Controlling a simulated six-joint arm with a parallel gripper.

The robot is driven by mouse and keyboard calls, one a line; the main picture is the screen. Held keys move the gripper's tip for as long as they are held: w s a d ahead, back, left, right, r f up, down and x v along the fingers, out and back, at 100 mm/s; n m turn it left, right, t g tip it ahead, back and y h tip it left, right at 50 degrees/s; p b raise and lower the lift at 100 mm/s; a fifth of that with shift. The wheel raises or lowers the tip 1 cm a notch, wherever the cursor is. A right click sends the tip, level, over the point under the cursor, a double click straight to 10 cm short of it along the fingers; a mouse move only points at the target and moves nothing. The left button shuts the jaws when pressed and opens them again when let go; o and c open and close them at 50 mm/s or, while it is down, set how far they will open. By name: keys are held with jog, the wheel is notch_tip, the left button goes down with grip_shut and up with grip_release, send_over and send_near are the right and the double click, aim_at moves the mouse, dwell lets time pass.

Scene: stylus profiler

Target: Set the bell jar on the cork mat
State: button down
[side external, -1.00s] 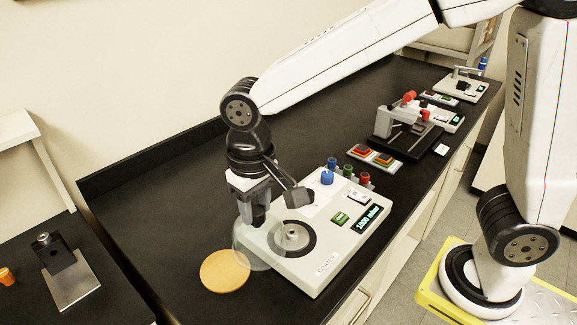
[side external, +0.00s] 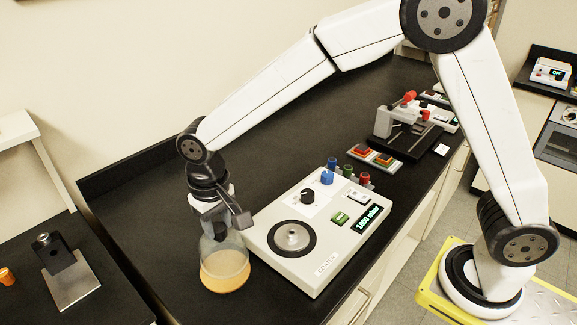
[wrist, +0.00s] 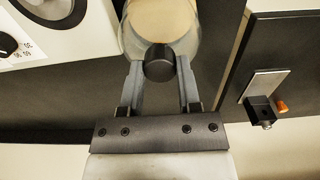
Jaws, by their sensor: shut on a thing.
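The clear bell jar (side external: 236,246) is upright over the round cork mat (side external: 224,283), whose tan surface shows through the glass. In the side view I cannot tell whether the jar's rim touches the mat. My gripper (side external: 219,230) is above the jar, shut on its dark knob. In the wrist view the fingers of my gripper (wrist: 159,75) close on both sides of the black knob (wrist: 159,62). The jar's glass (wrist: 128,38) spreads beyond it, with the cork mat (wrist: 165,18) seen through it.
The coater (side external: 325,238), with its bare round plate (side external: 292,238), stands just right of the jar. Coloured knobs (side external: 348,172) line its back. A dark stand on a metal plate (side external: 72,288) is on the left bench, past a gap. Black bench behind the jar is clear.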

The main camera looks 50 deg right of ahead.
jog(key=shift+w+a+f, duration=0.1)
jog(key=shift+w+f, duration=0.2)
jog(key=shift+f, duration=1.5)
jog(key=shift+f, duration=0.1)
jog(key=shift+c, duration=1.5)
grip_release()
notch_tip(320, 180, up, 12)
jog(key=shift+r, duration=0.15)
